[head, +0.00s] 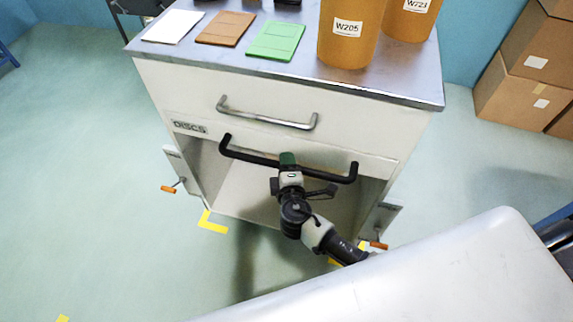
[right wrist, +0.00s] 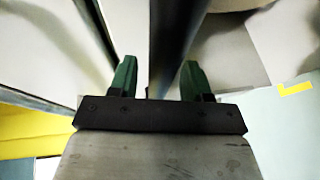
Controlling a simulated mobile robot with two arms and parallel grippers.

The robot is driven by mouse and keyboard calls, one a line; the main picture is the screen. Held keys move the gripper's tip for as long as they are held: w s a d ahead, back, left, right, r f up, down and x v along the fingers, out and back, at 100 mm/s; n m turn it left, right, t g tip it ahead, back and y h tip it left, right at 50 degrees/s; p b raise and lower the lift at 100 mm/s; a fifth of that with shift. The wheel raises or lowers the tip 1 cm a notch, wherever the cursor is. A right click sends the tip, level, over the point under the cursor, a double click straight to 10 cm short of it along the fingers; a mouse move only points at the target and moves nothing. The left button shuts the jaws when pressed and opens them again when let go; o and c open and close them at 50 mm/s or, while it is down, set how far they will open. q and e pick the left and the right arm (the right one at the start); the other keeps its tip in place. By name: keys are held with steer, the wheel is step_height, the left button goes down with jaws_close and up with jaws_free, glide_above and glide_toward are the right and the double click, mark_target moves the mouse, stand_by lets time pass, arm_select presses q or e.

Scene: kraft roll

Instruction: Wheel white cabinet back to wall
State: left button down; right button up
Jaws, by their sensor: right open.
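The white cabinet (head: 210,85) stands in the middle of the head view, with a grey metal top, a silver drawer handle (head: 266,117) and a "DISCS" label. A black push bar (head: 240,153) runs across its front below the drawer. My right gripper (head: 288,160) is at the middle of this bar. In the right wrist view its green fingers (right wrist: 158,78) are open, with the dark bar (right wrist: 172,40) between them. Whether they touch it I cannot tell. Orange-tipped levers (head: 168,189) (head: 379,245) show low at both sides of the cabinet. My left gripper is out of view.
Two brown containers (head: 348,35) and white, brown and green (head: 275,40) flat pieces lie or stand on the top. Yellow corner marks (head: 212,224) are on the floor. Cardboard boxes (head: 510,95) stand at the right by the blue wall (head: 470,30). The left floor is mostly clear.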

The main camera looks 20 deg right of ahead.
steer(key=shift+w, duration=0.1)
jaws_close()
stand_by(0.3)
steer(key=shift+w+d, duration=0.1)
